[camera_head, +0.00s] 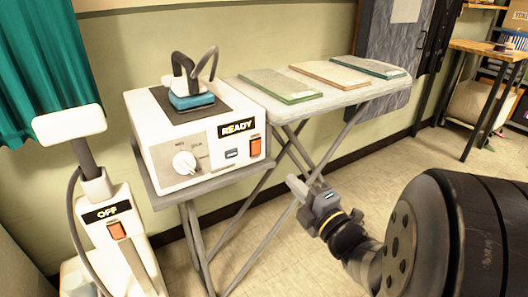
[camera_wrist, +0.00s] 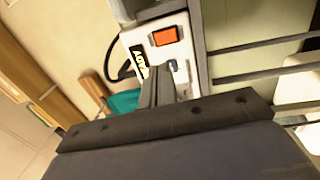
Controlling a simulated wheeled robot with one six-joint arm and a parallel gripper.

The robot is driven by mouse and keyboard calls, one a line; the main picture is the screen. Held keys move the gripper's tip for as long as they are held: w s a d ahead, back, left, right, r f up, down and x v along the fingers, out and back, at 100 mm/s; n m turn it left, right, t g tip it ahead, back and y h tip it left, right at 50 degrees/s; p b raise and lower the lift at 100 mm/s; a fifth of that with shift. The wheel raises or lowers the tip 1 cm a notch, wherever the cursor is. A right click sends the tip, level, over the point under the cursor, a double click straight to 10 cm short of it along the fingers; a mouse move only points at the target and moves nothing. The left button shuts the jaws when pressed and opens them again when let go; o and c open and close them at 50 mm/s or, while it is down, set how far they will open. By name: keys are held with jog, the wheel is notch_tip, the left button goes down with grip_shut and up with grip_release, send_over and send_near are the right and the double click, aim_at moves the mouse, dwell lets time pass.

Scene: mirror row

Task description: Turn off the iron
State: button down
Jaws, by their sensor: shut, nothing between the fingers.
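The iron (camera_head: 190,85), with a dark handle and blue sole, rests on top of a white station box (camera_head: 165,140). The box front has a white dial (camera_head: 184,162), a "READY" label (camera_head: 237,127), a small blue part (camera_head: 231,154) and an orange switch (camera_head: 255,147). In the wrist view the orange switch (camera_wrist: 165,36) and the label (camera_wrist: 140,68) appear turned. My gripper (camera_head: 292,183) is shut and empty, in front of and to the lower right of the box. Its fingers (camera_wrist: 157,84) cover part of the box front in the wrist view.
A white steamer (camera_head: 112,215) with an "OFF" label and its own orange switch (camera_head: 116,230) stands at left.

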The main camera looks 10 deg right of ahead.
aim_at(258, 144)
jog(key=b+x, duration=0.1)
jog(key=x, duration=1.1)
jog(key=shift+w+a, duration=0.1)
jog(key=shift+w, duration=0.1)
jog(key=shift+w+a+r, duration=0.1)
jog(key=shift+w+a, duration=0.05)
jog(key=shift+w, duration=0.3)
jog(key=shift+w+b, duration=0.1)
jog(key=shift+b, duration=0.4)
